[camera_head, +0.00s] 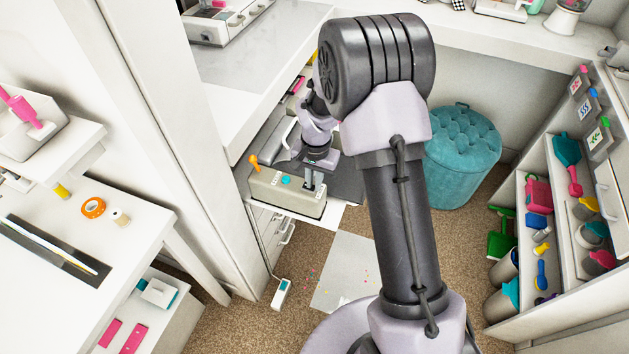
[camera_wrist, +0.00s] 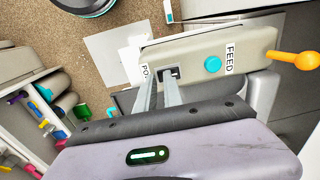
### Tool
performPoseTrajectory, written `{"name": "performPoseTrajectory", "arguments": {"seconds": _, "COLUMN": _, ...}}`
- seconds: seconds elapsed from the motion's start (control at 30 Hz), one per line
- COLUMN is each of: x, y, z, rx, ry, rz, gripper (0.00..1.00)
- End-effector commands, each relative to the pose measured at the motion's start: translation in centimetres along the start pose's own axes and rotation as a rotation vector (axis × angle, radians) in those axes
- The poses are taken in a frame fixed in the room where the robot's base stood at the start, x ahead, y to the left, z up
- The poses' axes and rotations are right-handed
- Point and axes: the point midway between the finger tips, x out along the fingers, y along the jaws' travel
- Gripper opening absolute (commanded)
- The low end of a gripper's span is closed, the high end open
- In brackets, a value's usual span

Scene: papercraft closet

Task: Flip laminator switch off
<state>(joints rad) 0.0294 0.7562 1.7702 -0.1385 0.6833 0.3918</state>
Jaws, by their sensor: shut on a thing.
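The beige laminator (camera_head: 268,188) sits on a low shelf under the counter. It has an orange lever (camera_head: 254,161) on its left and a round teal button (camera_head: 286,180) on its front. In the wrist view, its panel (camera_wrist: 201,46) carries a FEED label beside the teal button (camera_wrist: 212,64) and a partly covered label starting with "PO". The small dark switch (camera_wrist: 172,72) lies between that label and the button. My gripper (camera_head: 313,187) reaches down to the panel. In the wrist view, its fingertips (camera_wrist: 161,73) close around the switch, partly hiding it; the switch's position cannot be read.
A teal tufted stool (camera_head: 462,155) stands to the right. A bin rack (camera_head: 560,200) with colourful tools lines the right side. A white desk (camera_head: 45,245) holds tape on the left. A white counter (camera_head: 240,75) overhangs the laminator. Carpet with a grey sheet (camera_head: 347,268) lies below.

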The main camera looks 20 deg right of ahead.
Motion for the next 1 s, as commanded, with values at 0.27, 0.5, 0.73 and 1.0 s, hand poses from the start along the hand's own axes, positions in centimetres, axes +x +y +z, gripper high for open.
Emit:
{"name": "performPoseTrajectory", "arguments": {"seconds": 0.27, "x": 1.2, "y": 0.3, "z": 0.7, "rx": -0.002, "ry": -0.019, "rz": 0.015, "gripper": 0.0}}
{"name": "performPoseTrajectory", "arguments": {"seconds": 0.5, "x": 1.2, "y": -0.8, "z": 0.7, "rx": 0.0, "ry": -0.019, "rz": 0.015, "gripper": 0.0}}
{"name": "performPoseTrajectory", "arguments": {"seconds": 0.73, "x": 1.2, "y": -1.0, "z": 0.7, "rx": 0.0, "ry": -0.019, "rz": 0.015, "gripper": 0.0}}
{"name": "performPoseTrajectory", "arguments": {"seconds": 1.0, "x": -1.8, "y": -1.1, "z": 0.2, "rx": -0.001, "ry": -0.01, "rz": 0.008, "gripper": 0.0}}
